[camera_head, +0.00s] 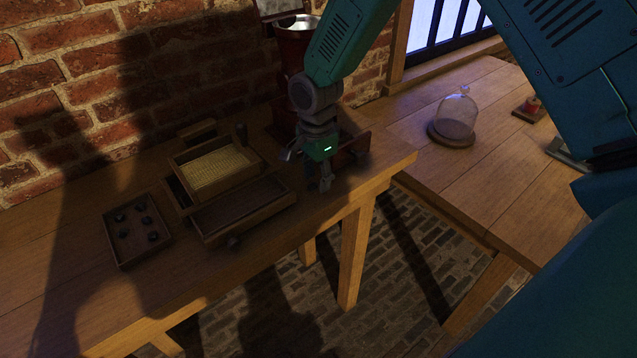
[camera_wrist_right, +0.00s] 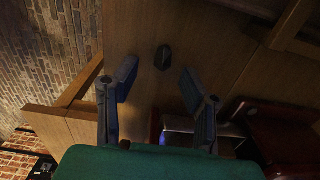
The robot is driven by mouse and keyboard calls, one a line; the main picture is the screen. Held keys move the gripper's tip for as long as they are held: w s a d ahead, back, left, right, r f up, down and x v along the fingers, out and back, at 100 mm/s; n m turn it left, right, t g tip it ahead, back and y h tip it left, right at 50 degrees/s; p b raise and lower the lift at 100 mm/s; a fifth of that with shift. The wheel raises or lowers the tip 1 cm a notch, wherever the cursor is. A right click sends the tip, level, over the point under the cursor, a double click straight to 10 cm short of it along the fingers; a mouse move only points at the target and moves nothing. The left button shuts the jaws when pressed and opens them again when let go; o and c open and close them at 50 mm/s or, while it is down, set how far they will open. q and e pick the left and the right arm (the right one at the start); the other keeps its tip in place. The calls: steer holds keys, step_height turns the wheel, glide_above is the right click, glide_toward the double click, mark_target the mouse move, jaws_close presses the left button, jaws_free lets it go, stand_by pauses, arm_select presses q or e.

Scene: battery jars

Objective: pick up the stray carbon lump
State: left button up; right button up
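A small dark lump (camera_wrist_right: 163,57), which looks like the stray carbon lump, lies on bare wood in the right wrist view. It is a little beyond and between the fingertips of my right gripper (camera_wrist_right: 158,82). The fingers are spread with nothing held between them. In the head view my right gripper (camera_head: 322,184) points down over the workbench near its right end, in front of the red grinder. I cannot make out the lump beside it there; the gripper or the shadow may hide it. My left gripper is not in view.
A tray (camera_head: 111,240) with several dark lumps stands at left. A wooden box with a sieve (camera_head: 215,170) and a trough (camera_head: 240,205) is left of my gripper. The red grinder (camera_head: 292,50) stands close behind. A glass dome (camera_head: 457,115) is on the right table, beyond a gap.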

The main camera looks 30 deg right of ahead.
steer(key=a, duration=0.2)
steer(key=shift+w+a+f, duration=0.15)
steer(key=shift+a+f, duration=0.2)
steer(key=shift+a, duration=0.1)
steer(key=shift+d, duration=0.2)
steer(key=c, duration=0.5)
steer(key=shift+d+f, duration=0.15)
steer(key=shift+d, duration=0.7)
steer(key=c, duration=0.4)
steer(key=shift+o, duration=0.3)
steer(key=shift+s+d+f, duration=0.1)
steer(key=shift+s+d, duration=0.15)
steer(key=shift+d, duration=0.1)
steer(key=shift+w+a, duration=0.1)
steer(key=shift+a, duration=0.5)
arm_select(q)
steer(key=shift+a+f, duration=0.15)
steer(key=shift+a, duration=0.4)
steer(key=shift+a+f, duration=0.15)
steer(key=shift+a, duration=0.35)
arm_select(e)
steer(key=shift+a, duration=0.25)
